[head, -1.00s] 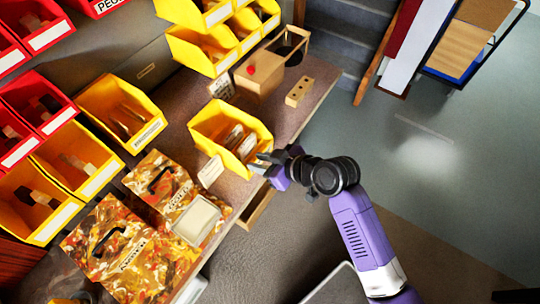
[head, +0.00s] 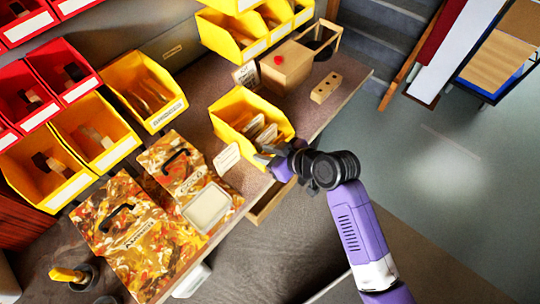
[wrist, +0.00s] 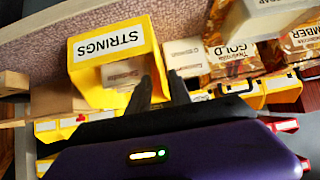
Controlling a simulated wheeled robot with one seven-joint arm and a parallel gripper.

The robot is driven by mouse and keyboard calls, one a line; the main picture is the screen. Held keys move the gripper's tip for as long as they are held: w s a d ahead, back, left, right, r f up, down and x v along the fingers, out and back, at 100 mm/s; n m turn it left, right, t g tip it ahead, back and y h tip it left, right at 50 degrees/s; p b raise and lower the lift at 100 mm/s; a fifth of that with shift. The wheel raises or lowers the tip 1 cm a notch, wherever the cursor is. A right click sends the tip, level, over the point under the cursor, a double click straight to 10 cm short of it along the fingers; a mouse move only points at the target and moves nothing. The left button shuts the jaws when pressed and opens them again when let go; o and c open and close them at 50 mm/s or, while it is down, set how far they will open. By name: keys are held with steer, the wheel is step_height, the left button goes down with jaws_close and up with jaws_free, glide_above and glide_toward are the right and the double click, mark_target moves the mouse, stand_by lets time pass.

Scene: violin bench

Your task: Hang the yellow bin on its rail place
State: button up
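The yellow bin (head: 228,108) stands on the bench with small pale items inside. In the wrist view its front label reads STRINGS (wrist: 108,42). My gripper (head: 262,154) is at the bin's near lower edge in the head view. In the wrist view the two dark fingers of my gripper (wrist: 160,88) are apart, with the bin's yellow side wall showing between and beyond them. I cannot tell whether they touch it. The wall behind the bench has a small plate (head: 173,50) on a bare stretch between yellow bins.
Another yellow bin (head: 170,115) is at left, with more yellow bins (head: 232,52) at upper middle and red bins (head: 70,93) at far left.

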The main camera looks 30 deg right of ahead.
steer(key=shift+b+x, duration=0.95)
steer(key=shift+x, duration=0.7)
jaws_close()
steer(key=shift+r+p, duration=1.45)
steer(key=shift+r, duration=0.2)
stand_by(0.4)
stand_by(0.3)
